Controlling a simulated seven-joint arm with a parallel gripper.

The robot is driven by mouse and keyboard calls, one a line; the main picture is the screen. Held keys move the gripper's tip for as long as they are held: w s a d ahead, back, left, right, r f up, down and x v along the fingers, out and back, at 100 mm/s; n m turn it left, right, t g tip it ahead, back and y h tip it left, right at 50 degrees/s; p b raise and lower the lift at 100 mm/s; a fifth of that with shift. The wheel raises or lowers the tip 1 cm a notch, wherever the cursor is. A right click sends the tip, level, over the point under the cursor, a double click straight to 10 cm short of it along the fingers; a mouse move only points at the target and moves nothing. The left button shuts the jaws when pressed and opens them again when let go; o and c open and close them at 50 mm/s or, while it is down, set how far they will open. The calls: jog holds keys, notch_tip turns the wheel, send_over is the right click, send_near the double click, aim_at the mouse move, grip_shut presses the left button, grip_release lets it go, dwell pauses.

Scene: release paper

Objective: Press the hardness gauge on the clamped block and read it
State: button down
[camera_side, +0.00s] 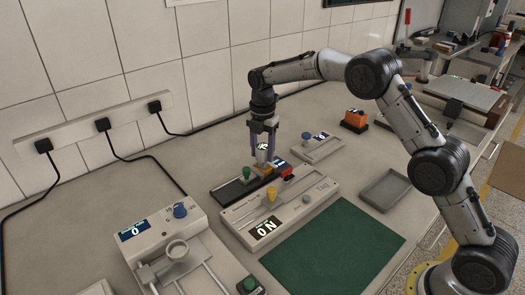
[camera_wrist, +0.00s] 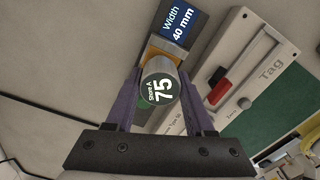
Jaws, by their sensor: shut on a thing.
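My gripper (camera_side: 264,156) is shut on the hardness gauge (camera_wrist: 160,88), a round metal-sided cylinder between the purple fingers. The gauge's dial faces the wrist camera and reads "Shore A 75". In the side view the gauge (camera_side: 263,148) stands upright over the dark clamp (camera_side: 236,192). The tan-orange block (camera_side: 264,171) is in the clamp, directly under the gauge; a strip of the block (camera_wrist: 166,49) shows past the gauge in the wrist view. The clamp's display (camera_wrist: 176,24) reads "Width 40 mm". The gauge appears to meet the block, but its contact face is hidden.
A pale device marked "Tag" (camera_side: 318,190), with yellow and red parts and a display, sits right beside the clamp. A dial device (camera_side: 156,222) stands front left. A green mat (camera_side: 335,243), grey tray (camera_side: 392,188) and orange-topped item (camera_side: 355,118) lie to the right.

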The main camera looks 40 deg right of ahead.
jog(key=shift+s+f, duration=0.15)
jog(key=shift+f, duration=0.15)
dwell(0.6)
jog(key=c, duration=0.7)
grip_release()
jog(key=o, duration=0.5)
jog(key=shift+r, duration=0.2)
